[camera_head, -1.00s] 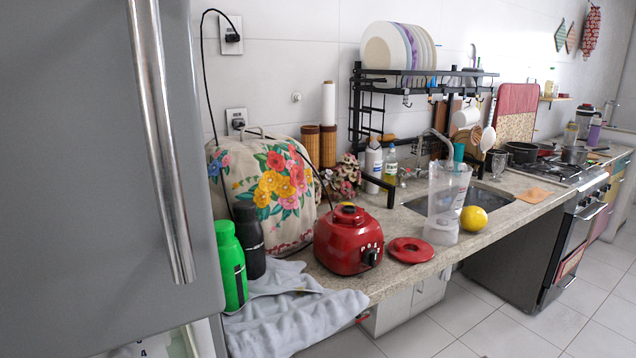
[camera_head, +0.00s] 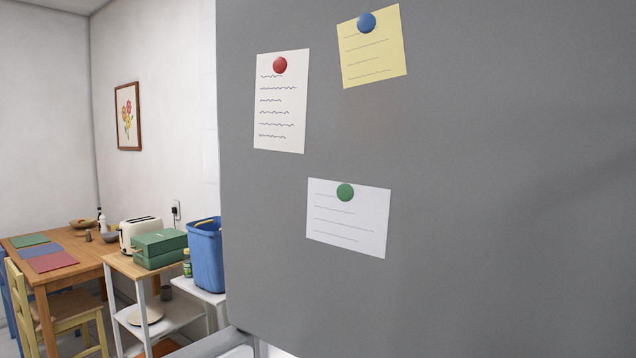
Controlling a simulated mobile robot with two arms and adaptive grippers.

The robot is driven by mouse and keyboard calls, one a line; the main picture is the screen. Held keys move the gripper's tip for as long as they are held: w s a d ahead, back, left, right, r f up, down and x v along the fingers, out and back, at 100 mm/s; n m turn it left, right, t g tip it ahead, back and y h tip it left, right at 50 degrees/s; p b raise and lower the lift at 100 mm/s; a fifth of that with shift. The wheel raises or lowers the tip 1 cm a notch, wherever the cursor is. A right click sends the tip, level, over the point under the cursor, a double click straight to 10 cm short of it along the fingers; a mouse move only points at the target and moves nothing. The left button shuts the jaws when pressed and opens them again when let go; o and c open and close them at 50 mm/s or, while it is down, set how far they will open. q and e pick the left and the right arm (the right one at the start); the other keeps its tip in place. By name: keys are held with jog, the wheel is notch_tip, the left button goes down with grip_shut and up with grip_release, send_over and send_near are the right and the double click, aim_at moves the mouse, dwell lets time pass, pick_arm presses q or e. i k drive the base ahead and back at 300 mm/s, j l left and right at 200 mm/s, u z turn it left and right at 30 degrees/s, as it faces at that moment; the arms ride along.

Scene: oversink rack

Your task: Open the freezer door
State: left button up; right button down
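A large flat grey panel (camera_head: 480,200) of the fridge-freezer fills the middle and right of the head view, very close to me. It bears paper notes held by round magnets. No handle shows on it, and I cannot tell whether it is a side wall or a door face. The freezer door's handle is out of view. Neither of my grippers is in view.
Left of the panel stand a blue bin (camera_head: 205,255), a green box (camera_head: 159,248) and a toaster (camera_head: 139,232) on small shelf units. A wooden table (camera_head: 88,265) with a yellow chair (camera_head: 62,315) is at the far left.

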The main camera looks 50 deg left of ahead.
aim_at(398, 178)
jog(key=k+j+u, duration=0.1)
jog(key=u, duration=1.05)
jog(key=k+z, duration=0.1)
